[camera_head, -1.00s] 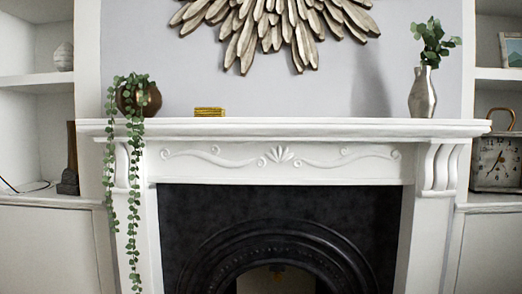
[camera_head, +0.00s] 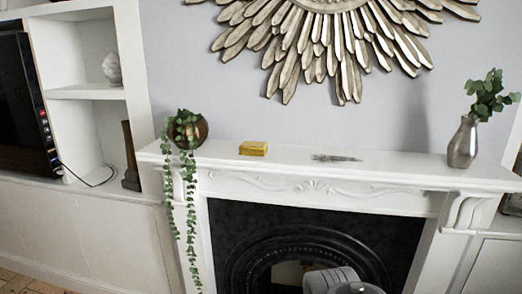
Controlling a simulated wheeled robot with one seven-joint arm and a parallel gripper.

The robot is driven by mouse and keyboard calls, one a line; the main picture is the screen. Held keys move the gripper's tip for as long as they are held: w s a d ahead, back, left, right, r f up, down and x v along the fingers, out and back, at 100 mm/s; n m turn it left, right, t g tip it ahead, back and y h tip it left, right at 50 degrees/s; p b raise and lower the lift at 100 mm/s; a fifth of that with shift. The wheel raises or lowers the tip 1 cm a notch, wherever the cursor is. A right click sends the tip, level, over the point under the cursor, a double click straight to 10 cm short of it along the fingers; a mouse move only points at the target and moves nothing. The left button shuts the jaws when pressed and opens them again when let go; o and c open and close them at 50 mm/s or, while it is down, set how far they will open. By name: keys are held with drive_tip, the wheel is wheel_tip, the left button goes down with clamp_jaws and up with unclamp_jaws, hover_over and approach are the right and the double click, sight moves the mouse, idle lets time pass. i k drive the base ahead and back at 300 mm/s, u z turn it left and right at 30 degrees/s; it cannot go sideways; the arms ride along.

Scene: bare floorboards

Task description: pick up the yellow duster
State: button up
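The yellow duster (camera_head: 253,148) is a small, folded yellow block. It lies flat on the white mantelpiece (camera_head: 400,168), between the trailing plant and a thin grey object, touching neither. Its top and front side show. A rounded grey-white part, which looks like my arm, shows at the bottom edge in front of the fireplace opening, well below the mantel. The fingers of my gripper are not in view.
A brown pot with a trailing plant (camera_head: 188,130) stands left of the duster. A thin grey object (camera_head: 336,158) lies to its right. A silver vase (camera_head: 463,143) with leaves stands at the right end. A metallic sunburst decoration (camera_head: 340,55) hangs above.

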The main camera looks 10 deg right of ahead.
sight(252, 148)
drive_tip(key=z, duration=0.15)
drive_tip(key=k, duration=0.4)
drive_tip(key=u, duration=1.25)
drive_tip(key=i, duration=1.55)
drive_tip(key=z, duration=0.85)
